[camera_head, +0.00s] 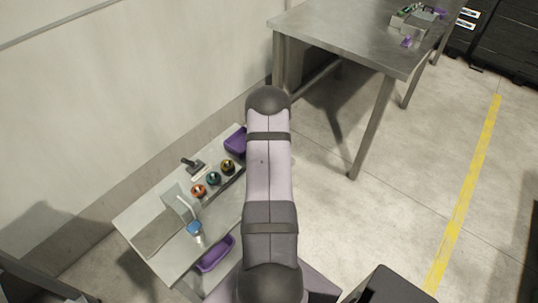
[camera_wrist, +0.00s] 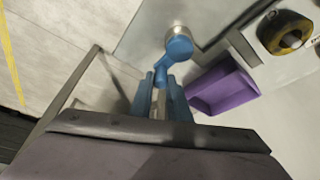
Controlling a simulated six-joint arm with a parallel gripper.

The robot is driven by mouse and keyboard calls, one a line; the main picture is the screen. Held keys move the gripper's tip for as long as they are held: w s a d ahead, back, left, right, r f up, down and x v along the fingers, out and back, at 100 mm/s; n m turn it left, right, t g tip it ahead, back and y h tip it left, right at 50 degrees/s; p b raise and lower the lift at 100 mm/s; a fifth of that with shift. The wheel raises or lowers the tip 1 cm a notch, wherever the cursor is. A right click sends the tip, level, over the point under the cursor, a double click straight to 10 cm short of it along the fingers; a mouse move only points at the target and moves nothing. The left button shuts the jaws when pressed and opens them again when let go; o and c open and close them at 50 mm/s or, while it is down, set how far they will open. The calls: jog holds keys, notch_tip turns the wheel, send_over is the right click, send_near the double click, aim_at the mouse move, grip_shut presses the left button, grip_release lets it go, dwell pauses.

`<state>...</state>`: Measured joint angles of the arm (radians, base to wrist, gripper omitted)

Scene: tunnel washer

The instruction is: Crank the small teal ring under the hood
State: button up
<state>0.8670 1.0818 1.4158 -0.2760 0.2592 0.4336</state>
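The small teal ring (camera_head: 214,179) sits on the low bench between a copper ring (camera_head: 199,190) and an olive-yellow ring (camera_head: 227,166). In the wrist view the olive-yellow ring (camera_wrist: 285,35) shows at the upper right, and the teal ring is not seen. My gripper (camera_wrist: 160,88) has two blue fingers. A bent blue tool (camera_wrist: 178,49) with a silver round end comes out from between them and appears held. My arm hides the gripper in the head view. A greyish upright panel (camera_head: 176,200), possibly the hood, stands left of the copper ring.
A purple bin (camera_head: 236,141) is at the bench's far end, also close beside the gripper in the wrist view (camera_wrist: 225,88). Another purple bin (camera_head: 214,252) lies near the front. A dark-headed tool (camera_head: 193,165) and a blue item (camera_head: 194,228) are on the bench. A metal table (camera_head: 345,30) stands behind.

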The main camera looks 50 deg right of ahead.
jog(key=shift+s, duration=0.15)
jog(key=shift+s+a, duration=0.25)
jog(key=shift+s, duration=0.3)
jog(key=shift+s+a, duration=0.2)
jog(key=shift+s, duration=0.35)
jog(key=shift+s+a+f, duration=0.1)
jog(key=shift+s+a+f+b, duration=0.1)
jog(key=shift+s+a+b, duration=0.35)
jog(key=shift+b, duration=0.4)
jog(key=shift+s+a+r+b, duration=0.2)
jog(key=shift+a+b, duration=0.15)
jog(key=shift+a, duration=0.2)
jog(key=shift+f, duration=0.1)
